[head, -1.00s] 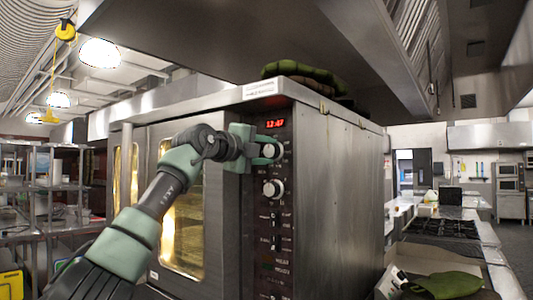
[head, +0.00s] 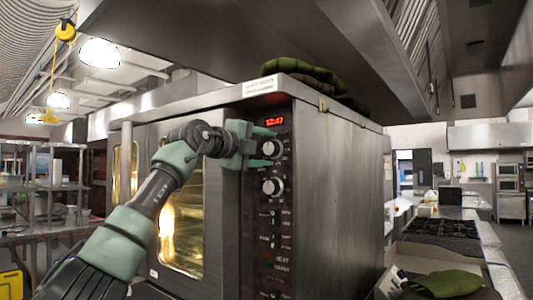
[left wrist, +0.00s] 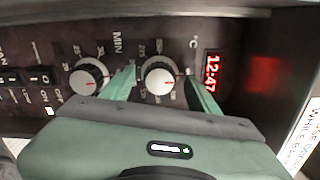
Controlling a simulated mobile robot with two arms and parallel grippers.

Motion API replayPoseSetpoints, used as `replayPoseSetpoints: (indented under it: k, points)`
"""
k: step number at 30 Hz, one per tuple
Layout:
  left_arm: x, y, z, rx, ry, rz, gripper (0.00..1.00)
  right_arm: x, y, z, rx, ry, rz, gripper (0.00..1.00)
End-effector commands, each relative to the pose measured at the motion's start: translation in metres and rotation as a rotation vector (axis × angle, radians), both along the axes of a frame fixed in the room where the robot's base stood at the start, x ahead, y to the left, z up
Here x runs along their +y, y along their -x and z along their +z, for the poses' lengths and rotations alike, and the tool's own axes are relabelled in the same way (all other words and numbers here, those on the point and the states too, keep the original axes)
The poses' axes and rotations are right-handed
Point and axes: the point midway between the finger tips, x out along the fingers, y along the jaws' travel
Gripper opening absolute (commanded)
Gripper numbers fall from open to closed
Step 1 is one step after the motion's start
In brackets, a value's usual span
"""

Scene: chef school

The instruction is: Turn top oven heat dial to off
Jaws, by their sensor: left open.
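The top dial (head: 271,148) is a round silver and white knob on the oven's dark control panel, just below the red 12:47 display (head: 269,122). My left gripper (head: 268,148) is open in front of it. The lower dial (head: 272,186) sits below and shows at left in the left wrist view (left wrist: 88,77). My right gripper is not in view.
The steel oven (head: 340,185) fills the middle, with glass doors at left. Green folded cloths (head: 302,73) lie on its top. A counter with a stove (head: 440,228) and a green mitt (head: 445,284) is at right. Shelves (head: 50,190) stand at far left.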

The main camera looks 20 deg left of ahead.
Motion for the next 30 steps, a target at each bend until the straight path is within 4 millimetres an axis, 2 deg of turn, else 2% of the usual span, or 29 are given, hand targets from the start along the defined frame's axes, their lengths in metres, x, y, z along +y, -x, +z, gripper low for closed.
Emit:
replayPoseSetpoints:
  k: [1,3,9,12,30]
  points:
    - [0.004,0.009,-0.006,-0.004,-0.003,0.001,0.6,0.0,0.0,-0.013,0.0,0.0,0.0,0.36]
    - [0.009,0.021,-0.006,-0.004,-0.002,0.002,0.6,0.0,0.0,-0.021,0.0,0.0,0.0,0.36]
    - [0.019,0.05,-0.005,-0.001,-0.001,0.001,0.6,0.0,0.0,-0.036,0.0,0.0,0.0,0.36]
    - [0.021,0.058,-0.004,0.001,-0.001,0.0,0.6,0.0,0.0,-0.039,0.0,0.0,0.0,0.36]
    - [0.022,0.06,-0.002,0.003,0.0,0.001,0.6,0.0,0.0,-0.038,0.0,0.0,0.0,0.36]
